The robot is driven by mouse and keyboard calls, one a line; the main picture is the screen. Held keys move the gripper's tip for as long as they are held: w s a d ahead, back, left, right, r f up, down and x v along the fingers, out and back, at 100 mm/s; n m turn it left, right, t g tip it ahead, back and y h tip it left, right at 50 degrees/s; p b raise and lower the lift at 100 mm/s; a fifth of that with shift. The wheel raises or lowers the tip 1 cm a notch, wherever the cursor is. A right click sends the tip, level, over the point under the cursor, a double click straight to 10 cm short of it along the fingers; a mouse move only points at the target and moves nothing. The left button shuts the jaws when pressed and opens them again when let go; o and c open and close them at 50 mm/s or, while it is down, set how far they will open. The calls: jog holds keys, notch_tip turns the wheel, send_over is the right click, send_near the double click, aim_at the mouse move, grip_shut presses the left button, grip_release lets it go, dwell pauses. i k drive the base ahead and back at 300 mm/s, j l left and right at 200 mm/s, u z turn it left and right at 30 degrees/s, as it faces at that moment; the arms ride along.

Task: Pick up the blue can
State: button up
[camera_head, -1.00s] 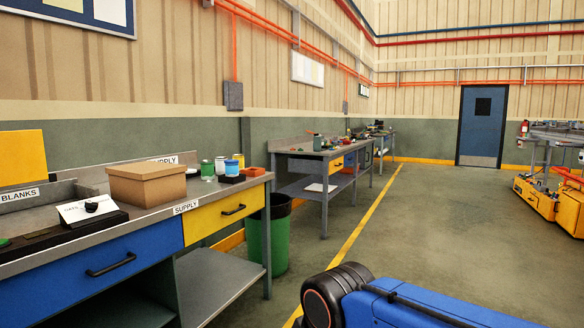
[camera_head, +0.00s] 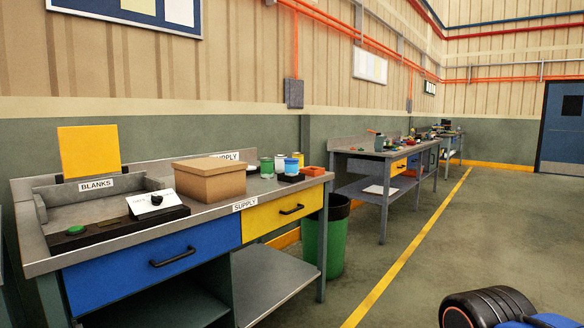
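The blue can (camera_head: 291,167) is small and stands upright near the right end of the near workbench top, in a close group of cans. A green can (camera_head: 267,167) and a pale can (camera_head: 280,163) stand just left of it. A whitish can (camera_head: 298,159) is partly hidden behind it on the right. A low black item in front seems to cover the foot of the blue can. My gripper is not in view; only a black and blue part of my arm shows at the lower right, far from the cans.
The near workbench (camera_head: 215,214) bears a cardboard box (camera_head: 209,182) left of the cans and an orange bin (camera_head: 312,171) right of them. A green waste bin (camera_head: 323,245) stands at the bench's right end. Open floor lies right of the yellow line (camera_head: 410,249).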

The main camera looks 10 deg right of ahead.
aim_at(291, 169)
jog(key=i+l+u, duration=0.15)
jog(key=i, duration=0.35)
jog(key=i+l+u, duration=0.15)
jog(key=i, duration=0.4)
